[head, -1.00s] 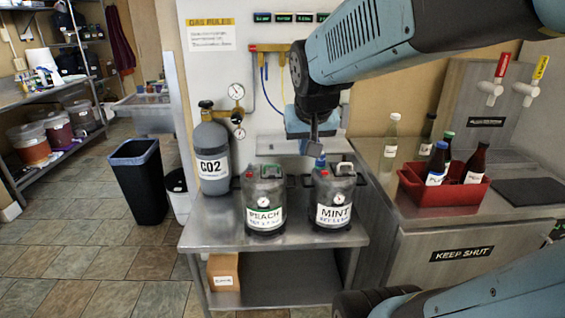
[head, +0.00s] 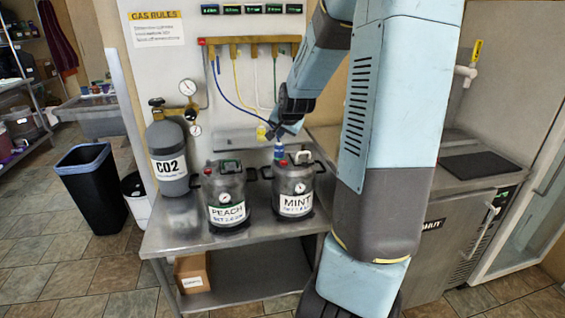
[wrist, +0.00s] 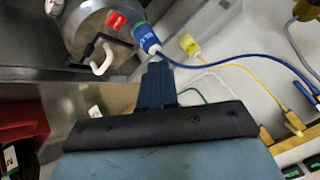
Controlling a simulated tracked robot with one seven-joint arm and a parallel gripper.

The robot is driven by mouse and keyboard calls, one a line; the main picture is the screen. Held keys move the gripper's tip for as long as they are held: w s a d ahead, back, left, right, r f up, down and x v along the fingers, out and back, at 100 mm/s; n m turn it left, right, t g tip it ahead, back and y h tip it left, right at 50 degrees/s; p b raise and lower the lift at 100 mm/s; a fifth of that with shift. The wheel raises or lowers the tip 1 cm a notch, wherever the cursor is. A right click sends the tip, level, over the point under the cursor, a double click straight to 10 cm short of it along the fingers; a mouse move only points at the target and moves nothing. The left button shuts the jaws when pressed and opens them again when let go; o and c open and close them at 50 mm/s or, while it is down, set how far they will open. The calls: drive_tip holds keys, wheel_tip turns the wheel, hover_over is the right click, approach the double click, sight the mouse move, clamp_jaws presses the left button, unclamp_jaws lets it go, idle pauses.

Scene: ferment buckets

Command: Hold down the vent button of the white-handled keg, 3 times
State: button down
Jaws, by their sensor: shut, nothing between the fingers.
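The white-handled keg, labelled MINT (head: 294,188), stands on the steel table in the head view. Its white handle (wrist: 100,58), a red button (wrist: 116,18) and a blue hose connector (wrist: 146,38) show on its top in the wrist view. The handle also shows in the head view (head: 303,157). My gripper (wrist: 157,68) is shut and empty, its tips close to the blue connector and apart from the red button. In the head view my gripper (head: 271,133) is above the keg's back left side. I cannot tell whether it touches the connector.
The PEACH keg (head: 226,194) stands just left of the MINT keg, with the grey CO2 cylinder (head: 167,158) beyond it. Hoses hang from the wall manifold (head: 248,44) behind. A blue hose (wrist: 235,61) and a yellow connector (wrist: 190,45) lie close to my gripper.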

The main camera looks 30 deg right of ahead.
sight(285, 163)
drive_tip(key=shift+w+d+f+m+t, duration=0.15)
drive_tip(key=shift+w+d+m, duration=0.15)
drive_tip(key=shift+d, duration=0.3)
drive_tip(key=shift+w+d+m+t, duration=0.2)
drive_tip(key=shift+w+d, duration=0.1)
drive_tip(key=shift+d, duration=0.3)
drive_tip(key=shift+f, duration=0.1)
drive_tip(key=shift+f, duration=4.35)
drive_tip(key=shift+f, duration=0.9)
drive_tip(key=shift+r, duration=1)
drive_tip(key=shift+r, duration=2.5)
